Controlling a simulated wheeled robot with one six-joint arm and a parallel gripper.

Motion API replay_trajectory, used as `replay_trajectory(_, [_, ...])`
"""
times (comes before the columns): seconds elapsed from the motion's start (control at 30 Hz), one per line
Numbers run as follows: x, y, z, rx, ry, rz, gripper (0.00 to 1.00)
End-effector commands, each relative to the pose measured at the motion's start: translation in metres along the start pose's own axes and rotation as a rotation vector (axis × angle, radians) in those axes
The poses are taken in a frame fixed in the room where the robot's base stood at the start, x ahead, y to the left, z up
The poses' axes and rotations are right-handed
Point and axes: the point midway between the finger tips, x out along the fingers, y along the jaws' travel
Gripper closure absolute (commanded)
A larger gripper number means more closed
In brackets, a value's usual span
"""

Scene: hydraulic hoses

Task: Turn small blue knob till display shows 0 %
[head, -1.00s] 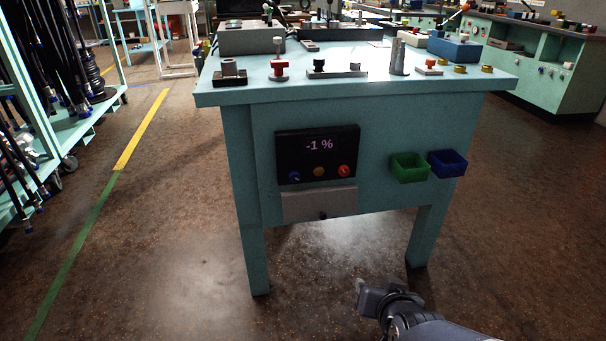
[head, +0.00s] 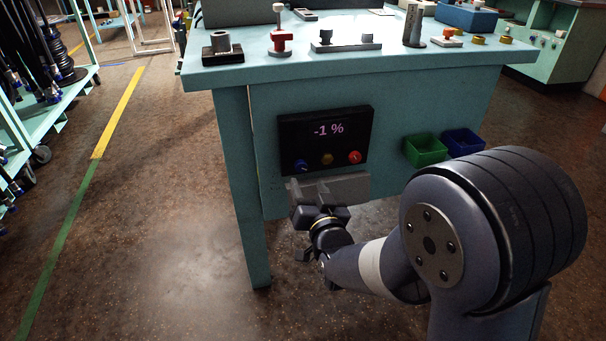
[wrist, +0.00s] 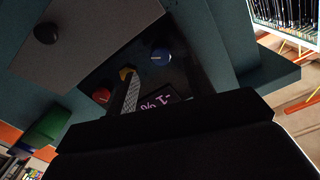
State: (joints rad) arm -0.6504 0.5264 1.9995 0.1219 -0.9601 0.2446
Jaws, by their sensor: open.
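The black control panel (head: 350,142) on the front of the teal bench has a display (head: 328,129) reading "-1 %". The small blue knob (head: 301,165) is at the panel's lower left, with a white mark on its face in the wrist view (wrist: 161,57). My gripper (head: 293,187) is just below and in front of the blue knob in the head view. In the wrist view its open fingers reach toward the panel, and the blue knob appears between them, apparently untouched. The exact gap to the knob cannot be told.
A yellow knob (head: 327,159) and a red knob (head: 354,157) sit right of the blue one. A grey box (head: 352,187) with a dark round knob (wrist: 46,33) is under the panel. Green (head: 425,150) and blue bins (head: 462,142) hang to the right.

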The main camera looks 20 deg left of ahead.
Motion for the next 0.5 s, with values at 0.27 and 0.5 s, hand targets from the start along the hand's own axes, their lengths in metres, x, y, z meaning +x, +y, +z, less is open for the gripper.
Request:
replay_trajectory(0.27, [0.044, 0.001, 0.001, 0.000, 0.000, 0.001, 0.50])
replay_trajectory(0.5, [0.058, 0.001, 0.001, 0.000, -0.002, 0.001, 0.50])
